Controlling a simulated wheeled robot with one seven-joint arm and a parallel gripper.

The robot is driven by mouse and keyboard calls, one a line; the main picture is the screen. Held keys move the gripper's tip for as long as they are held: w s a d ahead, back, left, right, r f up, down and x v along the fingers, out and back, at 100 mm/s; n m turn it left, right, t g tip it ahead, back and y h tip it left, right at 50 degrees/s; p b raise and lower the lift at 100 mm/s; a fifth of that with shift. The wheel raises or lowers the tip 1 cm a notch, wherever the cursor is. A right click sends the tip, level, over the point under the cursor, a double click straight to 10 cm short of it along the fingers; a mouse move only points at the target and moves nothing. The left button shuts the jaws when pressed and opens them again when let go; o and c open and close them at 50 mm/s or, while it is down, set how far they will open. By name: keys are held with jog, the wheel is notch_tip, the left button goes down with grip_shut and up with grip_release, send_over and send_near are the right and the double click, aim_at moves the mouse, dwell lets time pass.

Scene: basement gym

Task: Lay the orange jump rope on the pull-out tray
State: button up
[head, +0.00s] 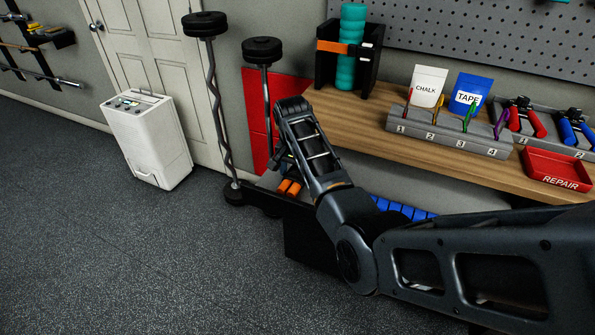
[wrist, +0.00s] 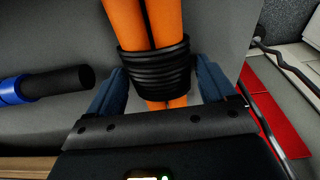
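The orange jump rope (wrist: 145,18) is bundled with a black coiled band around its middle. In the wrist view the bundle fills the space between the blue fingers of my gripper (wrist: 162,85), which is shut on it at the black band. In the head view two orange ends of the rope (head: 289,187) show below my gripper (head: 285,168), near the bench's left end; my arm hides most of the rest. A plain grey surface (wrist: 60,35) lies behind the rope in the wrist view; I cannot tell whether it is the pull-out tray.
The wooden bench (head: 375,138) holds a foam roller stand, chalk and tape packs, a numbered rack and a red repair tray (head: 557,170). Upright bars (head: 215,110) stand at its left, by a white unit (head: 148,138). Blue items (head: 403,208) sit below the bench. The left floor is clear.

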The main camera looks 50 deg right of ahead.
aim_at(295, 175)
jog(key=shift+o, duration=1.3)
jog(key=shift+r, duration=0.1)
notch_tip(295, 175, up, 12)
jog(key=a, duration=0.1)
jog(key=shift+s+a, duration=0.3)
jog(key=shift+a, duration=0.05)
